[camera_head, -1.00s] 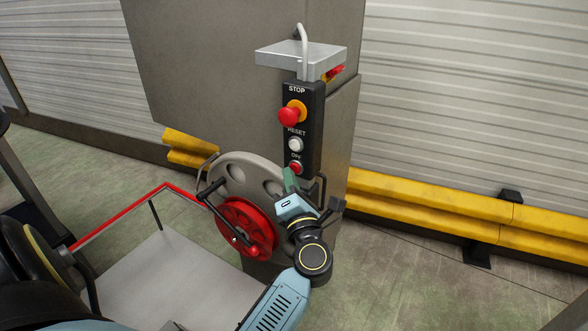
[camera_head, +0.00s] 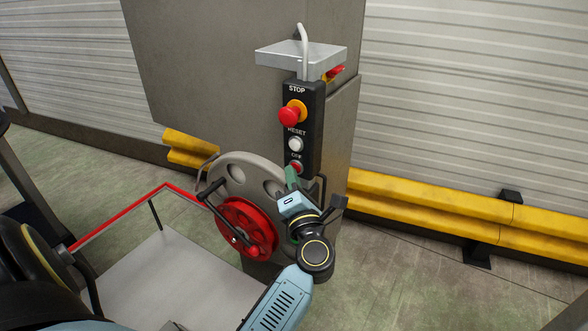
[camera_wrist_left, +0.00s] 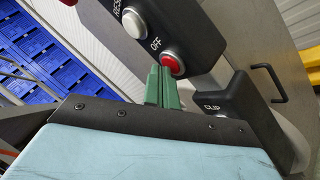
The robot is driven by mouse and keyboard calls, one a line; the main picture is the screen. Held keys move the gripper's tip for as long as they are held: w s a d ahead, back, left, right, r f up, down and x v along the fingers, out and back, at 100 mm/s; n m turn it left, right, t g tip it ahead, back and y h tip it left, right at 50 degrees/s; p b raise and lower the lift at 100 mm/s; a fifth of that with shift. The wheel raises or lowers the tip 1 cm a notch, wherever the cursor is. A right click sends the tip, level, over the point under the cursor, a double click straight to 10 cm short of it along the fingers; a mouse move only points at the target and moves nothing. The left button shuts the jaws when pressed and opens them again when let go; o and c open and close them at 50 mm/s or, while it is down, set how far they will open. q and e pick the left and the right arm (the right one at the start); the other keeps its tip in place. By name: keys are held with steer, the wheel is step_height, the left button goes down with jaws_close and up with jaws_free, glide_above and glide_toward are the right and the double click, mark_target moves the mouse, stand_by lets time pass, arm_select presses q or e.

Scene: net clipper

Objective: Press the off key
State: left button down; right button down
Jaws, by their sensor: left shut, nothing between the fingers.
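A black control box (camera_head: 314,120) hangs on the grey machine column. It carries a red STOP knob (camera_head: 289,117) on a yellow base, a white RESET button and, lowest, the red OFF key (camera_head: 296,166). In the left wrist view the OFF key (camera_wrist_left: 172,64) is a red disc in a silver ring. My left gripper (camera_head: 291,176) has green fingers and is shut and empty. Its tips (camera_wrist_left: 162,72) are right at the key's lower edge; I cannot tell whether they touch it. My right gripper is not in view.
A grey disc with a red hand wheel (camera_head: 246,227) stands left of my left gripper. A black box marked CLIP (camera_wrist_left: 232,103) and a black handle (camera_wrist_left: 270,82) are close by in the wrist view. Yellow barriers (camera_head: 430,206) line the wall.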

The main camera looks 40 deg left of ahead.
arm_select(q)
steer(key=shift+s+d, duration=0.15)
steer(key=shift+s, duration=0.65)
steer(key=shift+p, duration=0.3)
steer(key=s, duration=0.3)
steer(key=s+p, duration=0.1)
steer(key=s, duration=0.1)
steer(key=shift+d, duration=0.25)
stand_by(0.5)
